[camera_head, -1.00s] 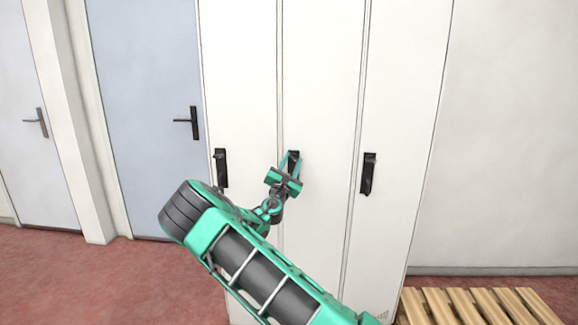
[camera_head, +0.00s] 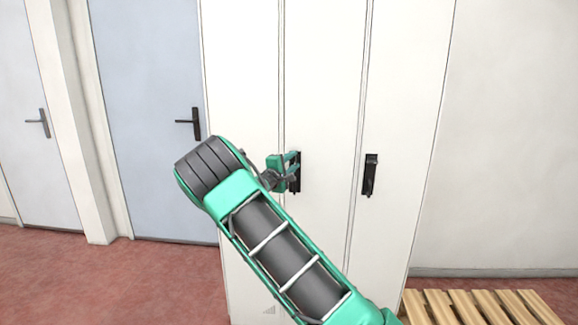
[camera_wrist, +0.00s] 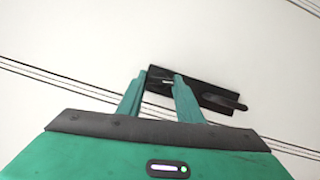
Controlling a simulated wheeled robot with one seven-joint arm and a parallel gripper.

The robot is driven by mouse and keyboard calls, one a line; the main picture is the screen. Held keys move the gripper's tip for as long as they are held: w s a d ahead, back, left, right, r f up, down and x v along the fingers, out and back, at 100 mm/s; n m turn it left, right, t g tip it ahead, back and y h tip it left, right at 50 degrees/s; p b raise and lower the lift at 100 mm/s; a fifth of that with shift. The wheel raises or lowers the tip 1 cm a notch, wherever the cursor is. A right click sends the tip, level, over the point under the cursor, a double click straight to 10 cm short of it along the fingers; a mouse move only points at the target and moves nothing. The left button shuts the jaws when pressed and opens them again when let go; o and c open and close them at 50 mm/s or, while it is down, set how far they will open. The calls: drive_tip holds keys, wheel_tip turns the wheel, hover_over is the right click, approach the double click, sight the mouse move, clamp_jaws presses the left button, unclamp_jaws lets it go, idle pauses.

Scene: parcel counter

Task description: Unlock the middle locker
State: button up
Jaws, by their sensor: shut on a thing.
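The middle locker door (camera_head: 325,80) is white and stands closed between two other locker doors. Its black lock plate (camera_head: 297,183) is partly behind my gripper (camera_head: 292,160). In the wrist view the plate (camera_wrist: 215,97) runs from between my fingertips toward the right, with a dark handle on it. My gripper (camera_wrist: 162,78) is shut on a small lock knob (camera_wrist: 167,82) at the upper end of the plate. The fingers hide most of the knob.
The right locker has its own black handle (camera_head: 370,175). My arm covers the left locker's handle. A blue door (camera_head: 145,80) with a dark handle (camera_head: 190,123) is at the left. A wooden pallet (camera_head: 485,305) lies at lower right on the red floor.

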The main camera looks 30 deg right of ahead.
drive_tip(key=shift+w+a+f+m+g+y, duration=0.1)
drive_tip(key=shift+a+m+g+y, duration=0.15)
drive_tip(key=shift+m, duration=0.55)
drive_tip(key=shift+f, duration=0.1)
drive_tip(key=o, duration=1)
drive_tip(key=shift+d, duration=0.1)
drive_tip(key=shift+o, duration=0.2)
drive_tip(key=shift+d, duration=0.1)
drive_tip(key=v, duration=1)
drive_tip(key=shift+a, duration=0.4)
